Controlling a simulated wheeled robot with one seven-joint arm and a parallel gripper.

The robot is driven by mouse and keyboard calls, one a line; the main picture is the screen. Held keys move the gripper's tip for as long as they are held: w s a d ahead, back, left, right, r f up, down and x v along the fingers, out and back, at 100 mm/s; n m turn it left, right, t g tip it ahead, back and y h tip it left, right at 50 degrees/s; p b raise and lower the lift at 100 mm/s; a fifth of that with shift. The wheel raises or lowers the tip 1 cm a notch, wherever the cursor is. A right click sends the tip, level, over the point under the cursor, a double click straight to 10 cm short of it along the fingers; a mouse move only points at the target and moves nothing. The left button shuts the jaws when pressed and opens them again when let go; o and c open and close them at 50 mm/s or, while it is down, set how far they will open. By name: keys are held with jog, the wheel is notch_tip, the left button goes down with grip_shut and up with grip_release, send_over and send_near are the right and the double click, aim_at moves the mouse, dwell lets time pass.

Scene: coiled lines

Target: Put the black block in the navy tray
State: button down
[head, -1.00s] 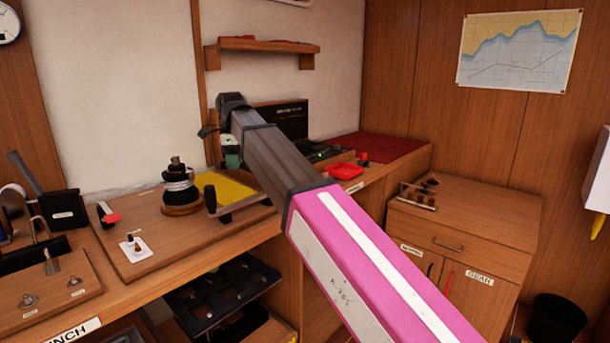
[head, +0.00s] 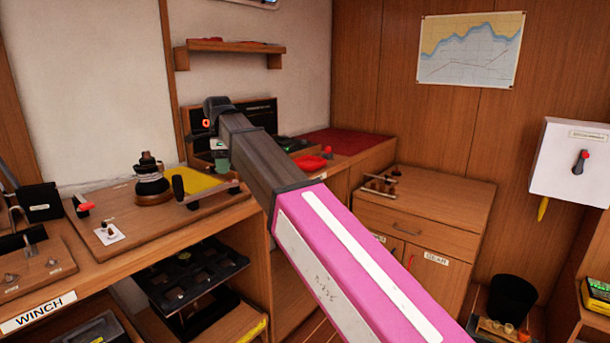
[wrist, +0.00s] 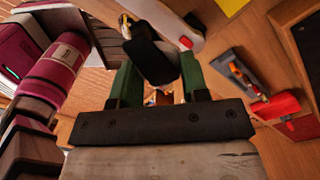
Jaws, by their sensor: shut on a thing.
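In the wrist view, the black block (wrist: 152,62) is between the two green fingers of my gripper (wrist: 158,78), which is shut on it. The block looks tilted, and its far end reaches past the fingertips. In the head view my arm stretches over the workbench, and its dark end hides most of the block. I cannot pick out a navy tray with certainty in either view.
The bench carries a black winch drum (head: 151,183) and a yellow panel (head: 206,182). A dark rack (head: 190,278) sits on the shelf below. A wooden cabinet (head: 430,205) stands right, with a black bin (head: 511,300) on the floor. A white box (head: 572,160) hangs on the wall.

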jog(key=w+d+f+n, duration=0.2)
jog(key=d+f+n, duration=0.25)
jog(key=d, duration=0.75)
jog(key=w+d+f+n, duration=0.25)
jog(key=d+f, duration=0.35)
jog(key=d, duration=0.5)
jog(key=s+d+f+n, duration=0.2)
jog(key=d+f+n, duration=0.2)
jog(key=d, duration=0.6)
jog(key=s+d+f+n, duration=0.3)
jog(key=d+f+n, duration=0.2)
jog(key=d, duration=0.6)
jog(key=shift+s+d, duration=0.25)
jog(key=shift+d, duration=0.05)
